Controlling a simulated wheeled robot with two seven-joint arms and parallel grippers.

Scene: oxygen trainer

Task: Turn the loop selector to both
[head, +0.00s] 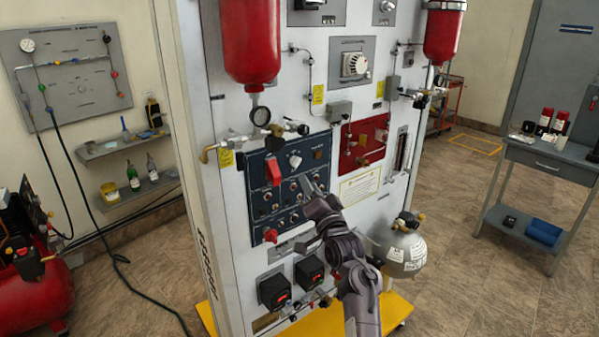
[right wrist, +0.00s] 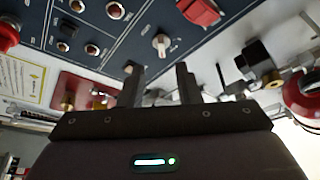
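The blue control panel (head: 290,178) is on the front of the white trainer cabinet. A white pointer knob (head: 295,161), which looks like the loop selector, sits near its top; its labels are too small to read. The knob also shows in the right wrist view (right wrist: 161,44), beyond the fingers and apart from them. My right gripper (head: 309,186) is just below and right of the knob in the head view. In the right wrist view its two fingers (right wrist: 163,80) stand apart with nothing between them. My left gripper is not in view.
A red lever or guard (head: 273,172) is left of the knob, and several small switches are below it. A red panel (head: 364,141) is to the right. A silver bottle (head: 405,247) is lower right.

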